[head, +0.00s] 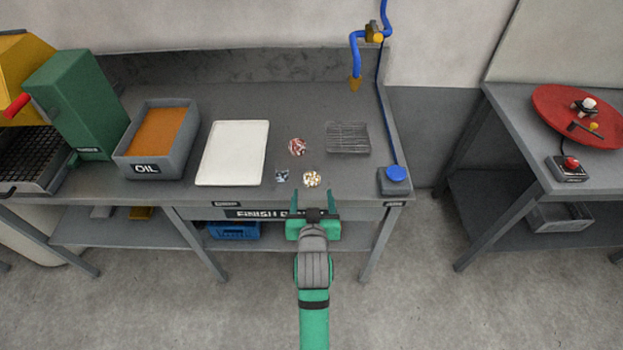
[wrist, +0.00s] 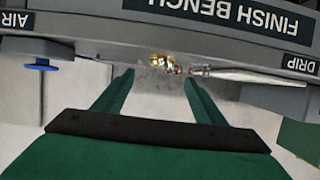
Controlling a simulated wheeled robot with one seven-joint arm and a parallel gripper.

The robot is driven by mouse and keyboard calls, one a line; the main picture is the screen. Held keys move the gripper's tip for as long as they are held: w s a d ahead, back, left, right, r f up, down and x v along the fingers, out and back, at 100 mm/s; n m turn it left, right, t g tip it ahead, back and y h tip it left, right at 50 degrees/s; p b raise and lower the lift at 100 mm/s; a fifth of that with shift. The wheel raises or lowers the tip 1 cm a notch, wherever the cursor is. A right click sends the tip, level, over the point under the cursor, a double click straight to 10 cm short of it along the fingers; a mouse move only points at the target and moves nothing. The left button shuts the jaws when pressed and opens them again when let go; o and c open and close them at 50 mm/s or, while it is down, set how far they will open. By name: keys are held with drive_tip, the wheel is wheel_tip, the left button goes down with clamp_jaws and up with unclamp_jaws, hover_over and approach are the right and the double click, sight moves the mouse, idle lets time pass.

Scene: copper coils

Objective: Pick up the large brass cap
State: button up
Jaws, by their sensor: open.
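A small gold-and-white item (head: 312,179) lies near the front edge of the grey bench, and a shiny gold shape (wrist: 159,59) shows past my fingertips in the wrist view. It may be the large brass cap, but it is too small to tell its form. A red-and-white item (head: 297,146) lies behind it and a small blue-grey item (head: 282,176) lies to its left. My gripper (head: 314,200) is open in front of the bench edge, apart from these items. In the wrist view my gripper (wrist: 158,80) has its green fingers spread with nothing between them.
The bench holds a white tray (head: 233,152), an OIL bin (head: 158,160), a wire rack (head: 348,138) and a blue button (head: 397,174). A blue hose (head: 354,55) hangs above the back right. A second table at right bears a red disc (head: 560,105). The floor before the bench is clear.

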sight(311, 178)
drive_tip(key=x, duration=0.9)
drive_tip(key=shift+a, duration=0.15)
drive_tip(key=shift+c, duration=0.6)
drive_tip(key=c, duration=1.1)
